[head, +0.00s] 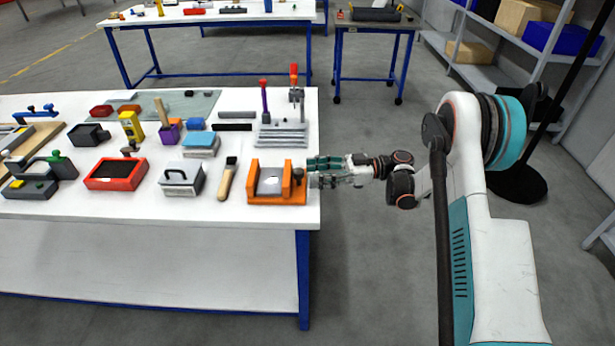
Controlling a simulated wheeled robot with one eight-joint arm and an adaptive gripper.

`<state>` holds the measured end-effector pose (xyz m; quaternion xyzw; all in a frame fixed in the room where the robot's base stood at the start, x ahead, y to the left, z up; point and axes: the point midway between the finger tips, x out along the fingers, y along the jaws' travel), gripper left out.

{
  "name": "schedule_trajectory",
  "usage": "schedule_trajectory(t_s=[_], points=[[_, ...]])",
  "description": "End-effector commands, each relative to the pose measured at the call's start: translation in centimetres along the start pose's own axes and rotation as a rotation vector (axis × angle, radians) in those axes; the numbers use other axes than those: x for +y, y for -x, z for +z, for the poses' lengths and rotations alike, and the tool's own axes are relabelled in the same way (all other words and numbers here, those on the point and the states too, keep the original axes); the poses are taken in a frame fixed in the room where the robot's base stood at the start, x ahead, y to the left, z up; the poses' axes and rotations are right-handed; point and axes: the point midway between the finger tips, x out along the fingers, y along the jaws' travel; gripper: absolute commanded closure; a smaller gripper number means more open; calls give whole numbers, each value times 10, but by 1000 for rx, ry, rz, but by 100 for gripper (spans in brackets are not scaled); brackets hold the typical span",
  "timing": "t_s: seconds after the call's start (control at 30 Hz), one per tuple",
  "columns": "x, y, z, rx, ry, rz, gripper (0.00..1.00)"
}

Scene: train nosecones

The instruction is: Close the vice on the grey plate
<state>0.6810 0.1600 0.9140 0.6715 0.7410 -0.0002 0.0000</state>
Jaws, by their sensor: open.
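The orange vice (277,199) stands near the right front corner of the white workbench. The grey plate (271,185) lies between its two upright orange jaws, and I cannot tell from this view whether either jaw touches it. My gripper (318,171) is open at the bench's right edge, just right of the vice. It points left, at about the height of the vice's right jaw.
A brush (228,178) lies left of the vice, beside a grey box with a black handle (182,178). Behind the vice are stacked grey plates (282,134) with an upright red-topped tool (295,85).

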Motion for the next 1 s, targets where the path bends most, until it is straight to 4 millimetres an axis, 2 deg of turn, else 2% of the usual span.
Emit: schedule_trajectory(t_s=[0.03, 0.2, 0.57, 0.6, 0.8, 1.0], points=[[0, -8, 2, 0, 0, -2, 52], [0, -25, 0, 0, 0, 0, 52], [0, -30, 0, 0, 0, 1, 52], [0, -30, 0, 0, 0, 1, 55], [0, -30, 0, 0, 0, 1, 96], [0, -30, 0, 0, 0, 5, 96]])
